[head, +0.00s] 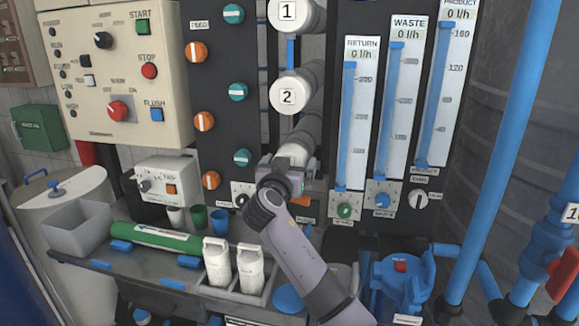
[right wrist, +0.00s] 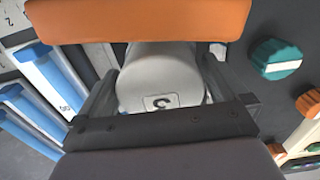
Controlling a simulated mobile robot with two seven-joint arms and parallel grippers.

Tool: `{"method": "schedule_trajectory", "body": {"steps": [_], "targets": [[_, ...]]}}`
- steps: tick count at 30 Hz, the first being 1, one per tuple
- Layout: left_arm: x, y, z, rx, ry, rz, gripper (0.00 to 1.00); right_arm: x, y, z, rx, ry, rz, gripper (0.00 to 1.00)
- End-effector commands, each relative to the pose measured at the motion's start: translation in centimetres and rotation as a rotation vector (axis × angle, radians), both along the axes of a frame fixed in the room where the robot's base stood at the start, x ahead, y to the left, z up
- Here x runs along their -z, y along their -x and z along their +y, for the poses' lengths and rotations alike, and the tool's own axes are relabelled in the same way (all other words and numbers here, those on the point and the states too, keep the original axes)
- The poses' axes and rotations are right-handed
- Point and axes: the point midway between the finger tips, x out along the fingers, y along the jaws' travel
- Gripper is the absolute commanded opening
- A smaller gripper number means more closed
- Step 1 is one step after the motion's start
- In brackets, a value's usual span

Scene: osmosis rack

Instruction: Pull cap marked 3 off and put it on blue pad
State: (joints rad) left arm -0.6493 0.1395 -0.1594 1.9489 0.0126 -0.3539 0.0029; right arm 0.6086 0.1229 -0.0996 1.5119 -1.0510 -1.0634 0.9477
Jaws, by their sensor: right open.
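The cap marked 3 shows in the right wrist view (right wrist: 160,90) as a pale grey cylinder with its label upside down. It lies between the fingers of my right gripper (head: 290,168), which is open around its end; I cannot tell whether they touch it. In the head view, the gripper hides the cap's front and number; its pale upper edge (head: 297,150) shows below the housing marked 2 (head: 290,92). A round blue pad (head: 288,298) lies on the bench, left of my right forearm. My left gripper is not in view.
Two white bottles (head: 250,270) stand in a holder left of the blue pad. A green cylinder (head: 160,237) and small cups (head: 219,224) sit further left. Flow meters (head: 350,120) and knobs stand right of the housings; a blue pipe (head: 500,150) rises at right.

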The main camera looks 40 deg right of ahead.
Motion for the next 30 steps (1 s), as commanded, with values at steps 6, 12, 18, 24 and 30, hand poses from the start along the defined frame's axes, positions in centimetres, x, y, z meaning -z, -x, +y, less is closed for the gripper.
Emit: {"method": "schedule_trajectory", "body": {"steps": [6, 12, 18, 24, 30], "targets": [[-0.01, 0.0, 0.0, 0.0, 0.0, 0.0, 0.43, -0.02, 0.01, 0.0, 0.0, 0.0, 0.0, 0.77], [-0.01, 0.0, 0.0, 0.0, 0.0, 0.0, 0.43, -0.07, 0.02, 0.02, 0.0, 0.001, -0.001, 0.32], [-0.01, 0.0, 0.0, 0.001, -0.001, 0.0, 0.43, -0.06, 0.06, 0.08, 0.0, 0.001, -0.001, 0.32], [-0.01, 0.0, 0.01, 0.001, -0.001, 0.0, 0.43, -0.05, 0.06, 0.1, 0.0, 0.001, -0.001, 0.32], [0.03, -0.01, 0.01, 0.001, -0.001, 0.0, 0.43, -0.03, 0.45, 0.63, -0.001, 0.001, -0.001, 0.32]]}}
